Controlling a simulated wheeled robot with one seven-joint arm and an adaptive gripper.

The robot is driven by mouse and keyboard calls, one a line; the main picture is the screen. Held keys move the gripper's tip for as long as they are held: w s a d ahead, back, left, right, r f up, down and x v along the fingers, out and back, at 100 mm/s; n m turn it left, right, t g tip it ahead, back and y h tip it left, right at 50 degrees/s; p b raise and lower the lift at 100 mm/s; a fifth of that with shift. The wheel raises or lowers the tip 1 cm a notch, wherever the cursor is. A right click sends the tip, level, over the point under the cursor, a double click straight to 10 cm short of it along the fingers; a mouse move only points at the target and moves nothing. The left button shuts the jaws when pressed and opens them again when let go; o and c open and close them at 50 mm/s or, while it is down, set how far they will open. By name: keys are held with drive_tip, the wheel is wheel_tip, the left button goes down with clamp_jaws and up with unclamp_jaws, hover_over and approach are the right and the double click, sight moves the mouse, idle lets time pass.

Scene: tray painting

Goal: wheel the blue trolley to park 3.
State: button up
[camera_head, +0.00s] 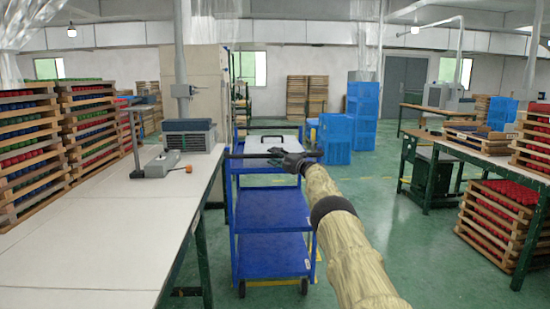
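The blue trolley (272,208) stands upright on the floor just ahead, right of the long white bench. It has several blue shelves, black castors and a dark push bar (243,156) across its near top end. A white case with a black handle (266,138) is on its top. My gripper (276,156) is at the middle of the push bar, overlapping it in the picture. The dark fingers blend with the bar, so their closing is unclear. My arm reaches in from the lower right. No readable park 3 sign shows; yellow floor lines (375,178) lie beyond the trolley.
The long white bench (95,245) runs close along the trolley's left side. Stacked wooden trays (505,222) and green-legged tables (470,152) stand at right. Blue crates (336,140) are stacked ahead. Green floor is open between the trolley and the right tables.

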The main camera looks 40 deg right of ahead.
drive_tip(key=shift+r, duration=0.1)
drive_tip(key=shift+s, duration=0.1)
drive_tip(key=shift+v, duration=0.8)
drive_tip(key=v, duration=1)
drive_tip(key=shift+s, duration=0.15)
